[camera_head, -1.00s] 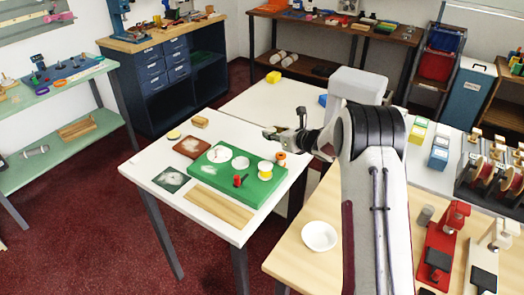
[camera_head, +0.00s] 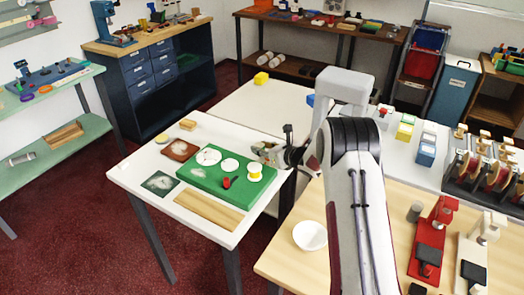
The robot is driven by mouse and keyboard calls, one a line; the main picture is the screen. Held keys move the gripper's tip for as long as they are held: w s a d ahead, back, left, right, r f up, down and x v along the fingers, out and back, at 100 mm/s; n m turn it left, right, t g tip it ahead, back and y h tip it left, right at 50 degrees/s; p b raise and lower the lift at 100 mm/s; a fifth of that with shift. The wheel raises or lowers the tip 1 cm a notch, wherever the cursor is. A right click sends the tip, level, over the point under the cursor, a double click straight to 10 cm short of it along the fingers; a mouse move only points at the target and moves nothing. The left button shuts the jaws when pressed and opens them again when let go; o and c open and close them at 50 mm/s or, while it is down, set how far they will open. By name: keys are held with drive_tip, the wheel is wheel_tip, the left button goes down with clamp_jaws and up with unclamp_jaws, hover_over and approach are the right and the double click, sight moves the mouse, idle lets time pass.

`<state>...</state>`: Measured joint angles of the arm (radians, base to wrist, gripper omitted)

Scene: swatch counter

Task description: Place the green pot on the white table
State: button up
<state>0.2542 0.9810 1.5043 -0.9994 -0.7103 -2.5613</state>
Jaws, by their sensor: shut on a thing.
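My gripper (camera_head: 273,149) is at the right edge of the near white table (camera_head: 150,157), beside the far right corner of the green board. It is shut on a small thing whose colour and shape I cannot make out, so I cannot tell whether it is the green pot. No other green pot can be made out. The green board (camera_head: 213,194) lies flat on the table. It bears white round discs, a small red item (camera_head: 227,182) and a yellow-and-white round item (camera_head: 254,172).
A wooden strip (camera_head: 208,211), a dark green tile (camera_head: 160,183) and a brown tile (camera_head: 179,149) lie around the board. A white bowl (camera_head: 310,235) is on the wooden table to the right. Another white table (camera_head: 258,108) stands behind, with a yellow block (camera_head: 261,78).

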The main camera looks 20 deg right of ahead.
drive_tip(key=shift+f, duration=0.6)
drive_tip(key=shift+f, duration=0.1)
drive_tip(key=o, duration=1.2)
drive_tip(key=shift+s+d+r, duration=0.15)
drive_tip(key=shift+s+r, duration=0.1)
drive_tip(key=shift+r, duration=0.05)
drive_tip(key=shift+v, duration=5.7)
drive_tip(key=shift+f, duration=0.15)
